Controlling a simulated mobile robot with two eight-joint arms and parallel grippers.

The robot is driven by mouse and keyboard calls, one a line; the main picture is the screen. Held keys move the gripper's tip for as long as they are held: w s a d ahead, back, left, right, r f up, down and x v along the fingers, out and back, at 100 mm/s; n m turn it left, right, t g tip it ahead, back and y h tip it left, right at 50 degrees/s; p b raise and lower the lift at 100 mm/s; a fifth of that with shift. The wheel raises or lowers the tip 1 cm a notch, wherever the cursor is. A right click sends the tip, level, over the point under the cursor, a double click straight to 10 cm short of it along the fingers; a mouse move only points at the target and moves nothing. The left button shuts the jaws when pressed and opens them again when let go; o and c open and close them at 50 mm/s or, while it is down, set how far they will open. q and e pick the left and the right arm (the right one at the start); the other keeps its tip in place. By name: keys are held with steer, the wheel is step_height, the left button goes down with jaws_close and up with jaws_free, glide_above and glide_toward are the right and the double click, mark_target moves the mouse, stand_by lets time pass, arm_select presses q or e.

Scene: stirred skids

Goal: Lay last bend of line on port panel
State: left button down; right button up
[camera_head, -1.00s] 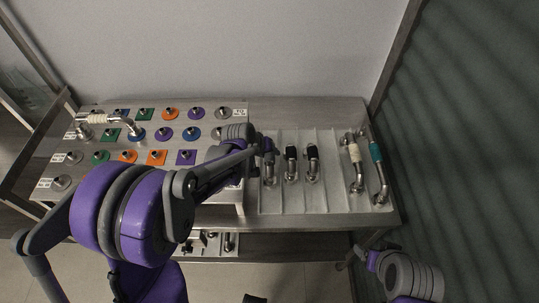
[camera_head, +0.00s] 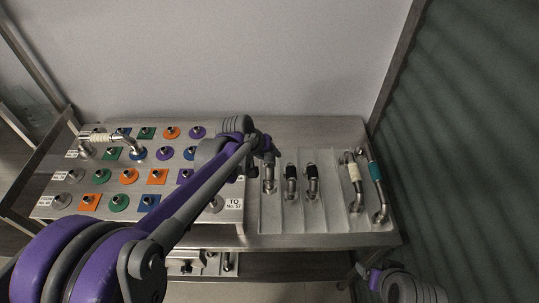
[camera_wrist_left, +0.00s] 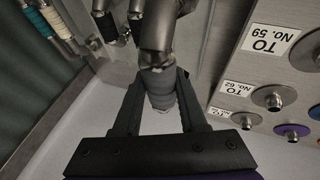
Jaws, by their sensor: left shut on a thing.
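The port panel (camera_head: 100,211) is a sloped metal plate at the left with rows of studs on coloured orange, green, purple and blue plates. A bend with a cream band (camera_head: 103,138) lies across its upper left, ending near a blue round plate. My left gripper (camera_head: 268,150) is over the leftmost slot of the tray, shut on a metal bend (camera_head: 269,184) with a dark grey band. In the left wrist view the held bend (camera_wrist_left: 163,85) sits between the two fingers. My right gripper (camera_head: 371,266) shows at the lower right edge; its fingers are unclear.
The grey slotted tray (camera_head: 331,205) also holds two black-banded bends (camera_head: 290,188), a long cream-banded bend (camera_head: 354,175) and a teal-banded one (camera_head: 375,172). Labels such as "TO No. 57" (camera_head: 234,204) edge the panel's right side. My left forearm covers part of the panel.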

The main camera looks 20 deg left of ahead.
arm_select(q)
step_height(320, 180, up, 7)
steer(key=p, duration=0.3)
steer(key=shift+r+p, duration=0.2)
steer(key=shift+p, duration=0.15)
steer(key=shift+w+r+p, duration=0.1)
steer(key=shift+r+p, duration=0.7)
steer(key=shift+r, duration=1)
arm_select(e)
steer(key=w+r, duration=0.4)
steer(key=r, duration=0.4)
steer(key=shift+t, duration=0.4)
arm_select(q)
steer(key=shift+f, duration=0.1)
arm_select(e)
steer(key=shift+s, duration=0.1)
arm_select(q)
steer(key=shift+s, duration=0.25)
arm_select(e)
steer(key=shift+s+f, duration=0.1)
steer(key=shift+s, duration=0.1)
